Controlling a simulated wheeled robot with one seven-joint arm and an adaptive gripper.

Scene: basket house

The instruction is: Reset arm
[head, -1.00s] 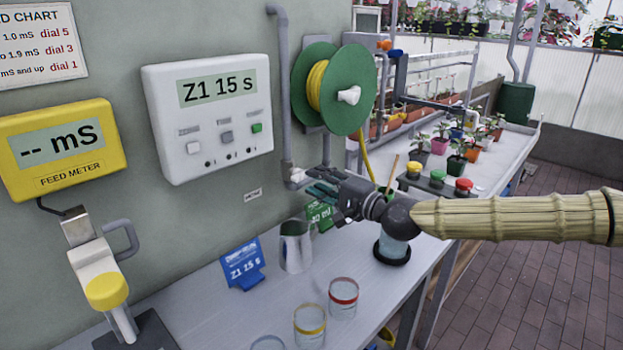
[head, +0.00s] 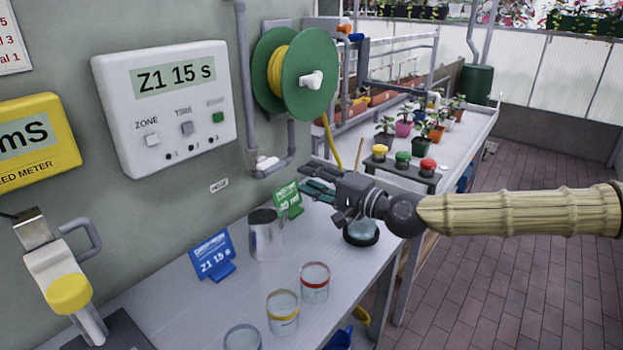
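My gripper (head: 312,182) is at the end of my bamboo-like arm, which reaches in from the right edge of the head view. It hangs above the grey bench (head: 340,255), near the wall pipe and in front of the hose reel. Its teal-tipped fingers point left toward the wall. I see nothing held in them, but they overlap in this view and the gap between them is unclear. A round dark-rimmed jar (head: 361,236) stands under my wrist, partly hidden.
A metal jug (head: 262,236), a green card (head: 287,200) and a blue card (head: 212,256) stand on the bench. Jars with red (head: 314,283) and yellow (head: 283,312) bands are near its front edge. A green hose reel (head: 307,75) and control box (head: 165,108) are on the wall.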

